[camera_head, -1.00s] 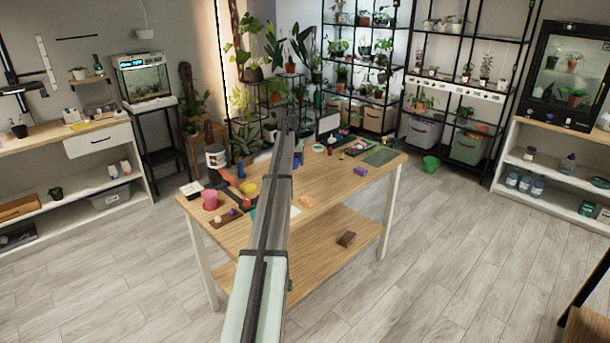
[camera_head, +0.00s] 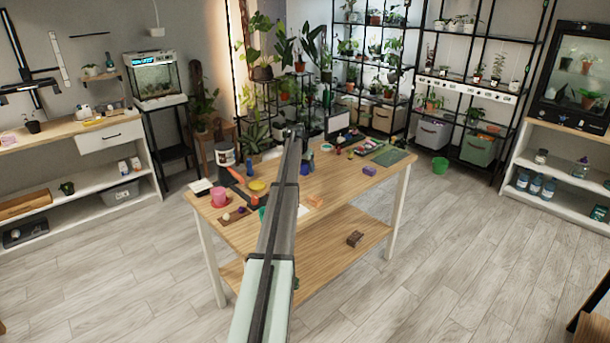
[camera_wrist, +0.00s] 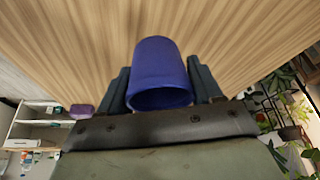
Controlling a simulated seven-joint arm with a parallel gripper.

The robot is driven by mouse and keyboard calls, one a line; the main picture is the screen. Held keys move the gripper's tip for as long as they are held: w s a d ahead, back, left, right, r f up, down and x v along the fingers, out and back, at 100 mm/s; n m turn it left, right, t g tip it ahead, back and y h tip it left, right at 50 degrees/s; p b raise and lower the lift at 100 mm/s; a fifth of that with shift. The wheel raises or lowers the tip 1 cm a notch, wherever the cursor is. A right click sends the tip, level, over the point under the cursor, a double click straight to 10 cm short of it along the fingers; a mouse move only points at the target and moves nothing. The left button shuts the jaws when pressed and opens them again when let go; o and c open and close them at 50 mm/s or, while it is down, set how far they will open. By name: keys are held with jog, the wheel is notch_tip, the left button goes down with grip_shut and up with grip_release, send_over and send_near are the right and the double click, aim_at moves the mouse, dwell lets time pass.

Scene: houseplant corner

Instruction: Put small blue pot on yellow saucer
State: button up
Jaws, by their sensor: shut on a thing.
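The small blue pot (camera_wrist: 160,72) is between the two dark fingers of my gripper (camera_wrist: 160,92) in the wrist view. The fingers are shut on its sides. The pot's open rim faces the wrist, and bare wooden tabletop shows beyond it. In the head view a blue shape (camera_head: 307,160), likely the pot, shows just right of my arm's tip; my arm hides most of the gripper there. The yellow saucer (camera_head: 257,185) lies on the table, left of my arm, apart from the pot. The wrist view does not show the saucer.
The wooden table (camera_head: 340,187) holds a pink pot (camera_head: 219,198) at its left, a dark labelled container (camera_head: 225,156) behind, an orange block (camera_head: 316,201), a purple block (camera_head: 369,171) and a green mat (camera_head: 390,157). The front right tabletop is mostly clear.

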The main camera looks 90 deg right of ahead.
aim_at(304, 174)
jog(key=shift+f, duration=1.95)
jog(key=o, duration=1)
jog(key=shift+f, duration=0.1)
jog(key=shift+o, duration=0.2)
jog(key=v, duration=1.2)
